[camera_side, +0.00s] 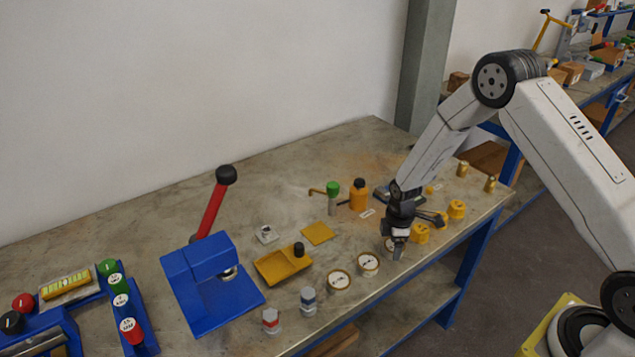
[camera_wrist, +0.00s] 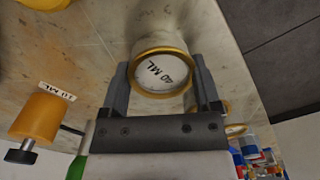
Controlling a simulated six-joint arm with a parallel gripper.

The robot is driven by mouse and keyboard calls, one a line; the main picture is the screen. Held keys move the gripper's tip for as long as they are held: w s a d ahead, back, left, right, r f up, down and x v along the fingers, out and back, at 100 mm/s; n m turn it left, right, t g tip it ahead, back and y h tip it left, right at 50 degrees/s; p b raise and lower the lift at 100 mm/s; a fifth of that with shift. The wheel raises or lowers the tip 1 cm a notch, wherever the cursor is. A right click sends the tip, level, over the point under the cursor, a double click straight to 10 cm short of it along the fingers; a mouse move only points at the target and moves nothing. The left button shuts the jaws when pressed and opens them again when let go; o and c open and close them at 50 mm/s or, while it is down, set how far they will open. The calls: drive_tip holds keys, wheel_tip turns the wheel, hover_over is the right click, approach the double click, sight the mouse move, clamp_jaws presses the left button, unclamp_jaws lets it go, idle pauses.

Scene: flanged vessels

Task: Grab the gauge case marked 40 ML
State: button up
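The gauge case marked 40 ML (camera_wrist: 162,73) is a round white-faced case with a brass-coloured rim. In the wrist view it sits between the two fingers of my gripper (camera_wrist: 164,85), with the lettering running at a slant. The fingers stand wide apart, one on each side, very close to the rim; I cannot tell whether they touch it. In the side view my gripper (camera_side: 397,250) points down over this case (camera_side: 388,244) at the table's front edge and partly hides it.
Two similar cases (camera_side: 368,264) (camera_side: 340,281) stand to the left along the front edge. Yellow parts (camera_side: 419,233) stand close on the right. An orange bottle (camera_side: 358,195) with a paper tag and a green-topped part (camera_side: 333,190) stand behind. A yellow tray (camera_side: 283,265) lies further left.

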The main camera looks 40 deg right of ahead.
drive_tip(key=c, duration=0.6)
drive_tip(key=shift+r, duration=0.15)
drive_tip(key=shift+r, duration=0.65)
drive_tip(key=s+a+r, duration=0.1)
drive_tip(key=s+r, duration=1)
drive_tip(key=s, duration=0.3)
drive_tip(key=shift+a+r, duration=0.2)
drive_tip(key=shift+a, duration=0.2)
